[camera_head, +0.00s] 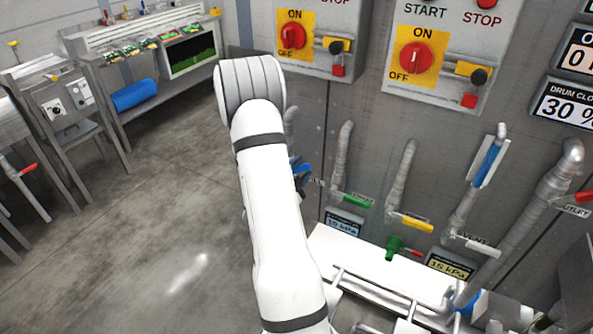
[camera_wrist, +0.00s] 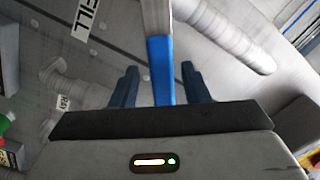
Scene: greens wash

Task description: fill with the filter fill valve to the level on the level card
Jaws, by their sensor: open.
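In the wrist view, my gripper (camera_wrist: 159,76) is open, with one dark finger on each side of a blue lever (camera_wrist: 161,72). I cannot tell whether either finger touches it. A FILL label (camera_wrist: 87,19) is on the grey panel beside the lever. In the head view, my arm hides most of the gripper (camera_head: 301,186) and the lever; a bit of blue (camera_head: 298,166) shows at the arm's right edge. A slanted tube with a blue column (camera_head: 487,163) stands at the right, with a pale card (camera_head: 497,160) behind it. Level marks are too small to read.
Green (camera_head: 357,200), yellow (camera_head: 416,224), white (camera_head: 482,246) and red (camera_head: 584,197) valve handles line the panel to the right. A white tray or ledge (camera_head: 365,262) with rails lies below. Red rotary switches (camera_head: 417,57) are above. Open floor (camera_head: 150,220) lies to the left.

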